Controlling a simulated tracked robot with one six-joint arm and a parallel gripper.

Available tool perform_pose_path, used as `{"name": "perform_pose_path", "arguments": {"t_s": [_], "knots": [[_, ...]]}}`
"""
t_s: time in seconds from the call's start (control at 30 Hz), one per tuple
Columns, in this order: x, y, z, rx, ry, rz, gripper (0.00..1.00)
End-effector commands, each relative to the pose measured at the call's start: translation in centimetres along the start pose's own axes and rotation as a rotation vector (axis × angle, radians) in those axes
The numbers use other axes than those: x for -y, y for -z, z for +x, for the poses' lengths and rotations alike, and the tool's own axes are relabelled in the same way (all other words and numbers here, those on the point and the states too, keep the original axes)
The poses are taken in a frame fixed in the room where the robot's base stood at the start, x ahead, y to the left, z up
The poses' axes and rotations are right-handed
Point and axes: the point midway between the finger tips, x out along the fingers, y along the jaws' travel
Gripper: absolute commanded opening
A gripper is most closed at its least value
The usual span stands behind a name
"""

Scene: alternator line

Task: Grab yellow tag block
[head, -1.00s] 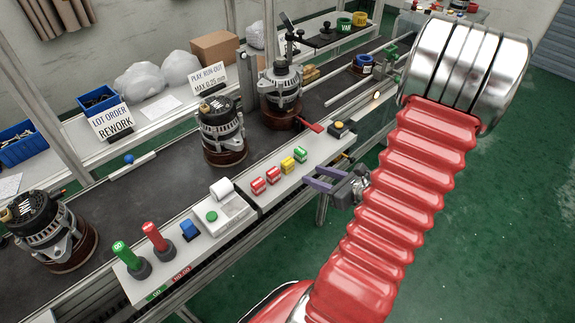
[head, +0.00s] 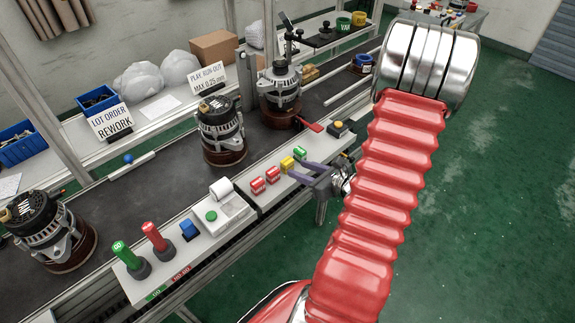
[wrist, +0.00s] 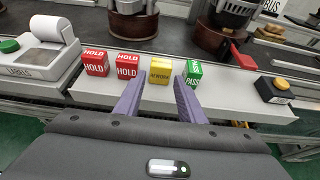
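The yellow tag block (head: 287,163), marked REWORK, stands on the light shelf along the front of the conveyor. In the wrist view the yellow block (wrist: 160,71) sits ahead of and between the two purple fingers, a little beyond their tips. My gripper (head: 300,170) is open and empty, its fingers pointing at the block; it also shows in the wrist view (wrist: 156,86). The right fingertip is close to the green PASS block (wrist: 193,72); I cannot tell if they touch. Two red HOLD blocks (wrist: 96,64) (wrist: 128,66) stand left of the yellow one.
A label printer (wrist: 50,58) stands left of the blocks. A black box with a yellow button (wrist: 275,88) and a red handle (wrist: 243,58) are to the right. Alternators (head: 222,130) stand on the dark conveyor behind. The shelf in front of the blocks is clear.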

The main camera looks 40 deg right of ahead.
Motion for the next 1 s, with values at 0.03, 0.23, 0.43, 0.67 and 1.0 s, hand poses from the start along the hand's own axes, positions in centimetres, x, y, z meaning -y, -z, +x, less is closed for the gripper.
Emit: {"name": "perform_pose_path", "arguments": {"t_s": [0.03, 0.23, 0.43, 0.67, 1.0], "knots": [[-0.1, 0.0, 0.7, 0.000, -0.003, -0.001, 0.36], [-0.1, 0.0, 2.1, 0.000, -0.002, 0.000, 0.36], [0.0, 0.0, 2.1, 0.000, 0.000, 0.000, 0.36], [0.0, 0.0, 2.5, 0.000, -0.001, 0.000, 0.36], [-0.1, 0.0, 6.5, -0.001, -0.004, 0.000, 0.36]]}}
